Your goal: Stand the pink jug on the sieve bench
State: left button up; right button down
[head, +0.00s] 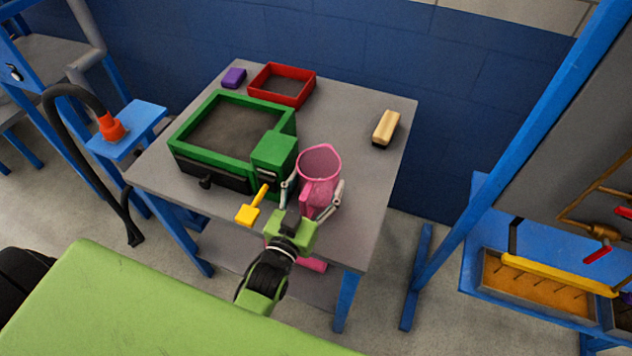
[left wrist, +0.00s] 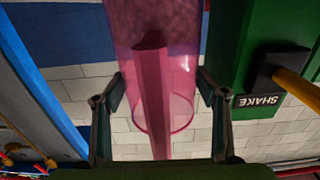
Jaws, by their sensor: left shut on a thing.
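The pink jug (head: 319,165) is upright at the right front part of the grey-topped sieve bench (head: 365,185), right of the green sieve box. My left gripper (head: 312,193) is shut on the jug, with one finger on each side. In the left wrist view the pink jug (left wrist: 165,50) lies between the two fingers (left wrist: 160,105), its handle facing the camera. The gripper hides the jug's base, so I cannot tell whether it touches the bench top. My right gripper is not in view.
The green sieve box (head: 185,150) has a yellow handle (head: 251,208). A red frame (head: 282,84), a purple block (head: 233,78) and a wooden brush (head: 386,128) lie on the bench. The top between jug and brush is clear. A blue stand (head: 128,128) is left.

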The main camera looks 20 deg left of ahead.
aim_at(302, 211)
pick_arm(q)
jog(key=o, duration=1)
jog(key=shift+f, duration=0.1)
jog(key=shift+r, duration=0.2)
jog(key=s+b, duration=0.1)
jog(key=s, duration=0.4)
jog(key=s+b, duration=0.1)
jog(key=s, duration=0.5)
jog(key=shift+a+f, duration=0.15)
jog(key=shift+s, duration=0.5)
